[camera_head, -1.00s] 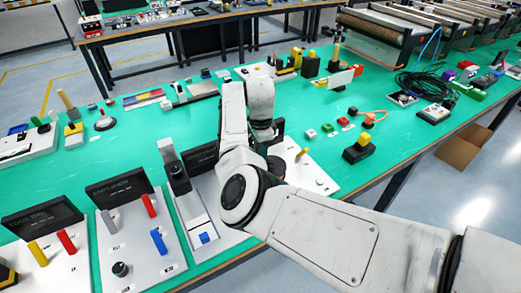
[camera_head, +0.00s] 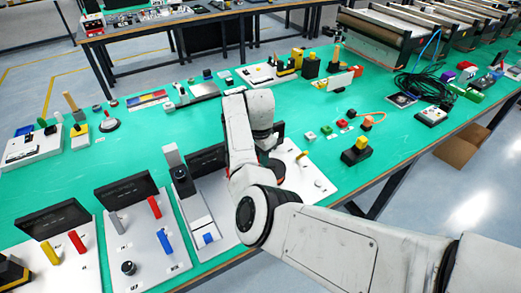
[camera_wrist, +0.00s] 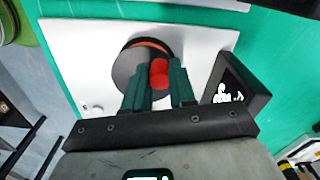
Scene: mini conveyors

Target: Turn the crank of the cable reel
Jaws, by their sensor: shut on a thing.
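The cable reel shows in the wrist view as a round grey disc (camera_wrist: 127,66) with an orange-brown rim, on a white plate (camera_wrist: 70,45). Its crank has a red knob (camera_wrist: 159,72). My gripper (camera_wrist: 159,84) has two dark green fingers, one on each side of the red knob, and is shut on it. The fingers cover the lower part of the knob and part of the disc. In the head view my arm hides the fingers and the knob.
A dark display box (camera_wrist: 240,92) stands close to the right finger. In the head view, lever panels (camera_head: 147,240) stand on the left of the green table (camera_head: 130,160). A black block with a yellow top (camera_head: 355,152) lies to the right. Black coiled cable (camera_head: 425,86) lies farther back.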

